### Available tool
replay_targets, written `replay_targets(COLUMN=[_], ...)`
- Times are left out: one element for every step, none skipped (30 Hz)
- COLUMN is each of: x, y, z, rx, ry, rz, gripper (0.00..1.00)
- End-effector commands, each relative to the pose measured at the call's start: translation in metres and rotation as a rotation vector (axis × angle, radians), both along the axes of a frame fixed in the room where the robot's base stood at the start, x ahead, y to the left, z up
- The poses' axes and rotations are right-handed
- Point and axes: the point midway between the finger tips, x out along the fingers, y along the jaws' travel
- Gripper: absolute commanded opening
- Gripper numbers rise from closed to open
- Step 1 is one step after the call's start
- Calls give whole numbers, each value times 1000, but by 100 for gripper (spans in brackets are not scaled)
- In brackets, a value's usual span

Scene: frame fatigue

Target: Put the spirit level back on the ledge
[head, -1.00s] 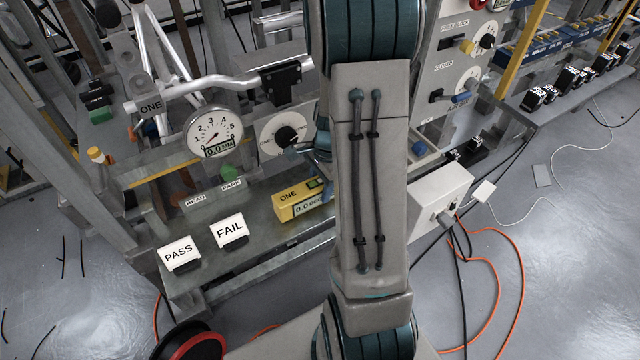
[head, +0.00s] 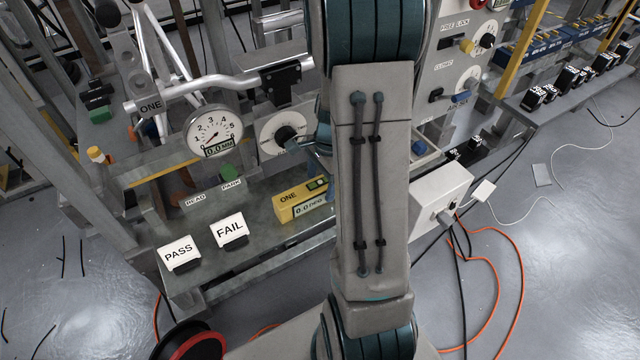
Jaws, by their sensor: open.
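My arm stands upright across the middle of the picture. My gripper is not visible; the arm hides that area, and only a bit of teal and grey arm shows beside the dial.
PASS (head: 179,254) and FAIL (head: 229,230) cards stand on the ledge's left part. Behind are a round gauge (head: 213,133), a dial with a dark knob (head: 272,134) and a silver bike frame (head: 185,90). A white box (head: 441,196) and orange cables lie right.

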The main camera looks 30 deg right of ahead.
Motion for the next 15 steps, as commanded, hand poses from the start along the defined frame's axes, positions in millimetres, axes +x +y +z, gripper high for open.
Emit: replay_targets(x=[1,1,1,1,1,2,1,1,1,1,1,1,1,1,1], y=[-2,-3,-5,-6,-7,-8,-9,-10,-12,-13,-13,-14,-15,-15,-16], z=[15,22,32,39,46,55,62,68,76,82,87,93,97,101,105], rx=[-3,-3,-3,-3,-2,-3,-3,-3,-2,-2,-2,-2,-1,-1,-2], ry=[-5,-6,-5,-6,-5,-6,-5,-5,-4,-5,-4,-4,-3,-2,-3], rz=[0,-1,-1,-1,-1,0,0,0,-1,-1,-1,-1,0,1,1], gripper=[69,69,69,69,69,69,69,69,69,69,69,69,69,69,69])
